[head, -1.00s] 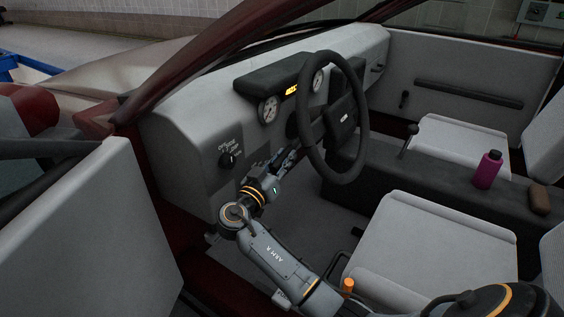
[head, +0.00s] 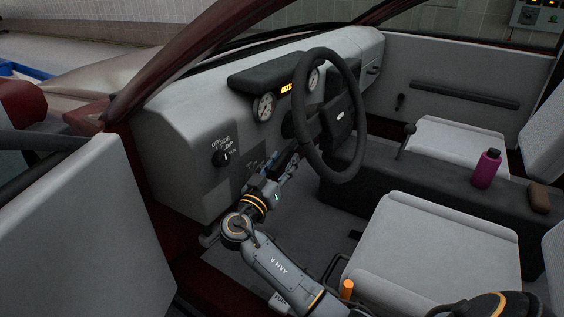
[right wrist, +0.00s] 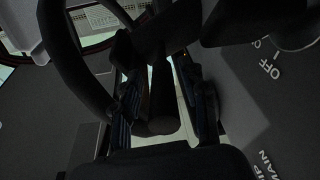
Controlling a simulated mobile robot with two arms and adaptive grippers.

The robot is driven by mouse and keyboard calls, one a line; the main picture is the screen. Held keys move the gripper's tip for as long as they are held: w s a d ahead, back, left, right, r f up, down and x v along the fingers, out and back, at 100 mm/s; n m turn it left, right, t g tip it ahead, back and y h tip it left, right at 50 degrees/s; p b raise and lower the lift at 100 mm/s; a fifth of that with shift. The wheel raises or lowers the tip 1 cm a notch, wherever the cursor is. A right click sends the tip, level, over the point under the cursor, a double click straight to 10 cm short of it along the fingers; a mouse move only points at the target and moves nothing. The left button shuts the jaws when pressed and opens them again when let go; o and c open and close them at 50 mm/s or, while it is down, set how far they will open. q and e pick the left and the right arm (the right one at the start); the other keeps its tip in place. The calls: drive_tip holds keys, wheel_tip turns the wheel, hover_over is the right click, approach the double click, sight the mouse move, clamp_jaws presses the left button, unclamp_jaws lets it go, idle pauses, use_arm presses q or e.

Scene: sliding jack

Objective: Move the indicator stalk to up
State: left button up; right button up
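The dark steering wheel (head: 347,178) stands in front of the dashboard, its column behind it. My right gripper (head: 283,163) is below and left of the column in the head view. In the right wrist view the right gripper (right wrist: 165,105) has its two fingers apart, with a dark, round-ended rod (right wrist: 157,124) between them. The rod looks like the indicator stalk. A light gap shows between it and the right-hand finger; contact on the other side is too dark to tell. The stalk cannot be made out clearly in the head view. My left gripper is not in view.
A dark rotary knob (head: 221,158) with printed labels sits on the dash left of my right gripper. The open door (head: 85,230) is at the left. A seat (head: 430,245) and a purple bottle (head: 487,168) on the console (head: 440,190) are at the right.

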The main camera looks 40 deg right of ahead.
drive_tip(key=v, duration=1.2)
drive_tip(key=shift+r, duration=0.1)
